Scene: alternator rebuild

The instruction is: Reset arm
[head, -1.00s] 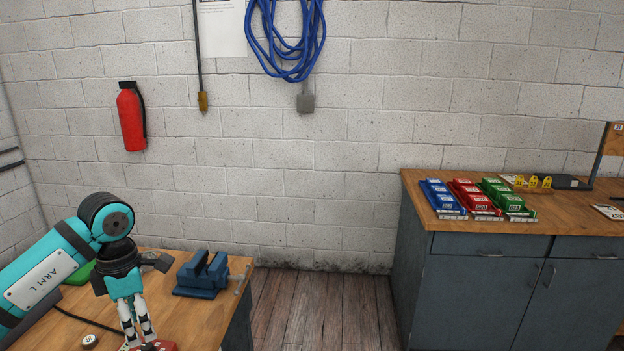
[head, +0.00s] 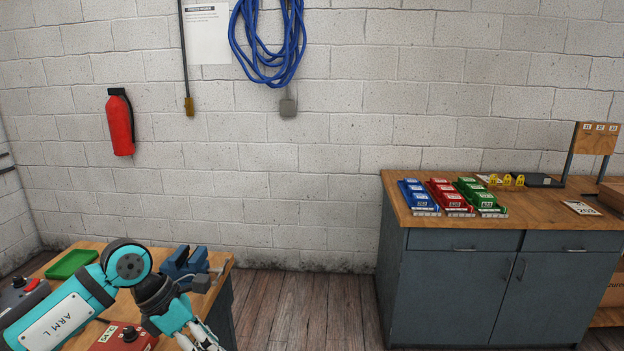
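My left arm (head: 75,305), marked ARM L, comes in from the lower left over the wooden workbench. My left gripper (head: 203,341) points down and to the right at the bottom edge of the head view, by the bench's right front side. Its fingertips are partly cut off by the frame, so I cannot tell whether it is open or shut. I see nothing clearly held in it. My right arm and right gripper are not in view.
A blue vise (head: 187,266), green tray (head: 72,263) and red box (head: 122,337) are on the workbench (head: 95,246). A grey cabinet (head: 460,275) at right bears blue, red and green bins (head: 452,197). Wooden floor (head: 305,310) between them is clear.

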